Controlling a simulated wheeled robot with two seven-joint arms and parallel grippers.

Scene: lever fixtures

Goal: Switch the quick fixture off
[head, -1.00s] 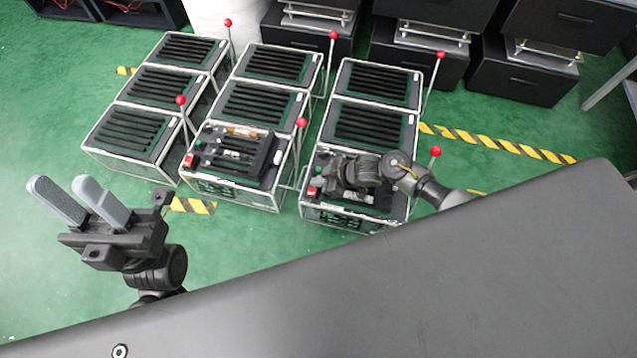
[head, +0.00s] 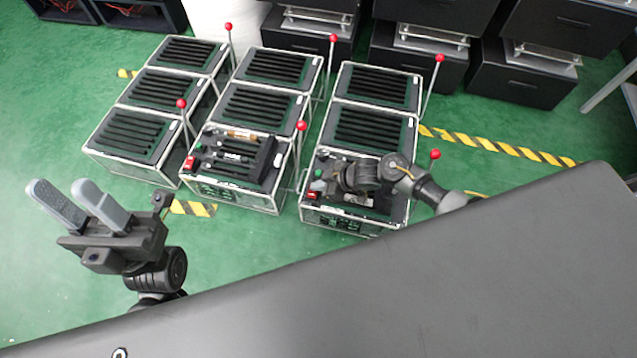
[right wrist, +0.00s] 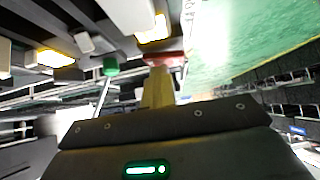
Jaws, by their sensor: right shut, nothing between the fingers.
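Two front fixtures carry open tops with a red switch and a green button: the middle one (head: 238,189) and the right one (head: 340,220). The middle fixture's red switch (head: 189,162) is uncovered. My right gripper (head: 343,180) is over the right fixture, just beside its red switch (head: 312,195). In the right wrist view my right gripper (right wrist: 160,80) is shut and empty, its tips close to the red switch (right wrist: 163,58); contact cannot be told. The green button (right wrist: 110,66) is left of them. My left gripper (head: 78,205) is open and empty over the floor.
Several slatted black fixtures stand in three columns with red-knobbed levers (head: 301,126) beside them. Black cabinets (head: 525,75) line the back. Yellow-black tape (head: 500,145) marks the green floor, which is free at the left.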

